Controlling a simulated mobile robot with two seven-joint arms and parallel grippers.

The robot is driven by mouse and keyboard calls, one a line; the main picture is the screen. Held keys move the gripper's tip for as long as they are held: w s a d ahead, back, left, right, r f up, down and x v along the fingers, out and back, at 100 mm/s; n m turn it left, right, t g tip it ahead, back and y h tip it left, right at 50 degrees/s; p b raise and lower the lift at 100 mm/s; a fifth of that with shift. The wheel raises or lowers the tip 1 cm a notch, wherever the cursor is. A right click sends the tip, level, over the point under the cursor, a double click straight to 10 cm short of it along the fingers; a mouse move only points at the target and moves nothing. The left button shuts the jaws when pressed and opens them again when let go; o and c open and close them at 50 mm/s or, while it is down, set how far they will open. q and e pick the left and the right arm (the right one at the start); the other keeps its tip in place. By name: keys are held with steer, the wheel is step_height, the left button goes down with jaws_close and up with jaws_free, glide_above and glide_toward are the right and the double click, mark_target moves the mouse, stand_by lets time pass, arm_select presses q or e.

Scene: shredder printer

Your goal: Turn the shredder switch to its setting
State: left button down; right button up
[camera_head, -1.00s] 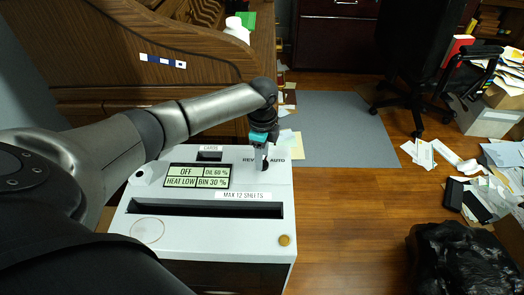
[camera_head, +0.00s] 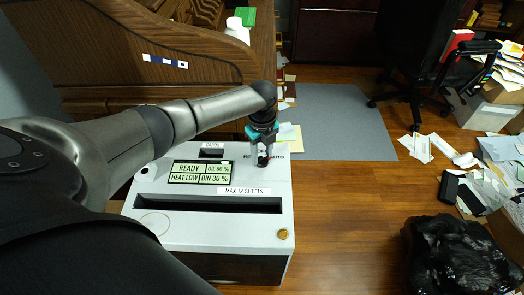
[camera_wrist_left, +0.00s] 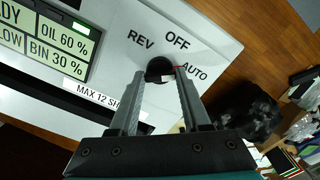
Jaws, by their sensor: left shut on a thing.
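The white shredder (camera_head: 190,222) stands below my left arm in the head view. Its display (camera_head: 200,172) reads READY, OIL 60 %, HEAT LOW, BIN 30 %. The dark round switch (camera_wrist_left: 159,70) sits among the labels REV, OFF and AUTO in the left wrist view. A small red mark beside it lies toward AUTO (camera_wrist_left: 194,73). My left gripper (camera_wrist_left: 160,80) has its fingers on either side of the switch and is shut on it. In the head view the left gripper (camera_head: 262,158) covers most of the switch. My right gripper is not in view.
A wooden roll-top desk (camera_head: 140,60) stands behind the shredder. A black bag (camera_head: 455,258) lies at the lower right, with papers and boxes (camera_head: 490,115) beyond it.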

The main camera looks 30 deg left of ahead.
mark_target(262, 157)
arm_select(q)
steer(key=shift+d+m, duration=0.1)
steer(key=shift+m, duration=0.6)
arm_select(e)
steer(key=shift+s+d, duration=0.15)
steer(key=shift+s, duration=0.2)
arm_select(q)
steer(key=shift+c, duration=1.8)
jaws_free()
steer(key=shift+r, duration=0.1)
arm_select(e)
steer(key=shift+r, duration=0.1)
